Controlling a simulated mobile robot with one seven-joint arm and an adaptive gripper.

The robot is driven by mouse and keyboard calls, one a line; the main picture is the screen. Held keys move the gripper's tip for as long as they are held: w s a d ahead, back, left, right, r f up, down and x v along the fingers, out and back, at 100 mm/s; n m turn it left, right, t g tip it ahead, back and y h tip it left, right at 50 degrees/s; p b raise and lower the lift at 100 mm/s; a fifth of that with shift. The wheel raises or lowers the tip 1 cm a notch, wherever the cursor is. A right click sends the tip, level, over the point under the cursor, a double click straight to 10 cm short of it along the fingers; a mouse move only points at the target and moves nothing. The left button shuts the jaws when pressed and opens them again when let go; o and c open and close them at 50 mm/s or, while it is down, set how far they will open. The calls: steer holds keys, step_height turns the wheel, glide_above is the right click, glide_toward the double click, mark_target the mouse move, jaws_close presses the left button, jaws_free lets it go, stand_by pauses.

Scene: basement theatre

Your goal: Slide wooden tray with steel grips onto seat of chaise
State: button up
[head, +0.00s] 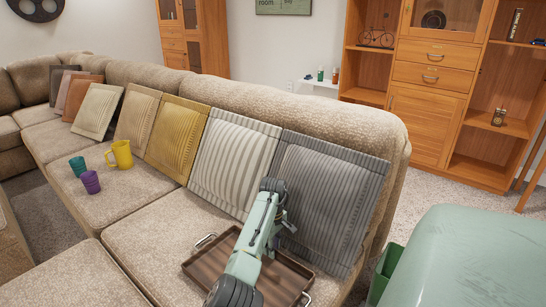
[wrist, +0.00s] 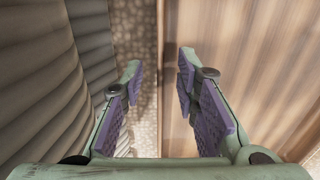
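The wooden tray (head: 204,266) is dark brown with steel grips. It lies on the beige seat (head: 150,240) at the near right end of the sofa, in front of the striped cushions. One steel grip (head: 206,240) shows at its left end; my arm covers the tray's middle. In the wrist view my gripper (wrist: 159,64) is open, with the tray's rim (wrist: 161,70) showing between its fingers. The tray's boards (wrist: 235,60) fill the right side. Contact with the rim cannot be told. A seat section (head: 70,278) at the lower left may be the chaise.
A grey striped cushion (head: 330,195) stands close beside the gripper, also in the wrist view (wrist: 40,80). A yellow jug (head: 121,154) and purple (head: 90,182) and teal (head: 78,166) cups stand on the seat further left. Seat left of the tray is clear.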

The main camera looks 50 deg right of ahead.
step_height(320, 180, up, 12)
stand_by(0.6)
step_height(320, 180, up, 8)
steer(key=p, duration=0.8)
stand_by(0.7)
